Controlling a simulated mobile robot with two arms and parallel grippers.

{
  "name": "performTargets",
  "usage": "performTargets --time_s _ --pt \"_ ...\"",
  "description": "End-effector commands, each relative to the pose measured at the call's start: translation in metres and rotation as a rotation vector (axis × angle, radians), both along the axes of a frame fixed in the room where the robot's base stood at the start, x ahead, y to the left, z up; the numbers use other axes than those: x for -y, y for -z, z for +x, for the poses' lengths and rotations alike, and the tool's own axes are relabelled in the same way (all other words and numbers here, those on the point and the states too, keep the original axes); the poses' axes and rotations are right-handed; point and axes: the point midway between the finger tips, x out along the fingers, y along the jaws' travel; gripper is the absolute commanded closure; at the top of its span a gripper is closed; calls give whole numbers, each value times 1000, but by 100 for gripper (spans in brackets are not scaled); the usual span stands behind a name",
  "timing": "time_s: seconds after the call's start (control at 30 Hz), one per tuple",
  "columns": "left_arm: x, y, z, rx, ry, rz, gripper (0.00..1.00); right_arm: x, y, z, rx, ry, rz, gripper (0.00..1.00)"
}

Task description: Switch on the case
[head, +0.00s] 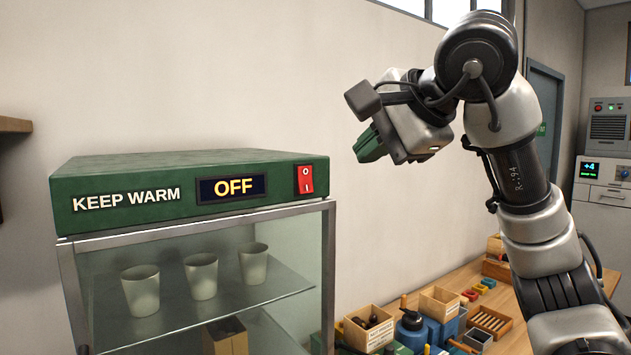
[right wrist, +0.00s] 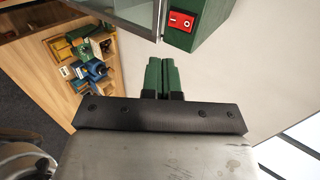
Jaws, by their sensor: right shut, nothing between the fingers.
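The warming case (head: 200,163) has a green top reading "KEEP WARM", with a lit display (head: 232,188) reading "OFF". Its red rocker switch (head: 306,180) is at the right end of the front panel. The switch also shows in the right wrist view (right wrist: 181,20), on the green case edge at the top. My right gripper (head: 364,149) is in the air right of the case and above its top, apart from the switch. Its green fingers (right wrist: 161,75) are shut together and empty in the right wrist view. My left gripper is not in view.
Several cups (head: 202,277) stand on the glass shelf inside the case. A wooden table (head: 500,298) at right holds small crates (head: 440,303), blue containers and tools. The wall behind my right gripper is bare. A machine with a blue screen (head: 605,180) stands far right.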

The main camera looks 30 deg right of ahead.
Motion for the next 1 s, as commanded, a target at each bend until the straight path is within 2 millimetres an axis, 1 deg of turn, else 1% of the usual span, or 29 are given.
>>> performTargets --time_s 0.17,0.53,0.57,0.6,0.73,0.83,1.0 --pt "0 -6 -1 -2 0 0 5 -2 12 17 -6 0 -1 100" --pt "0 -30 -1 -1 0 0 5 -11 55 80 -6 -1 0 100" --pt "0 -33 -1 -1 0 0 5 -12 56 85 -6 -2 0 100" --pt "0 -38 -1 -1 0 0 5 -14 54 92 -4 -2 1 100" --pt "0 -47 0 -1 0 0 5 -16 57 108 -3 -2 1 100" --pt "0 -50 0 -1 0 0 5 -17 59 115 -3 -2 0 100" --pt "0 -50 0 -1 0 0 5 -17 61 119 -1 -1 0 100"
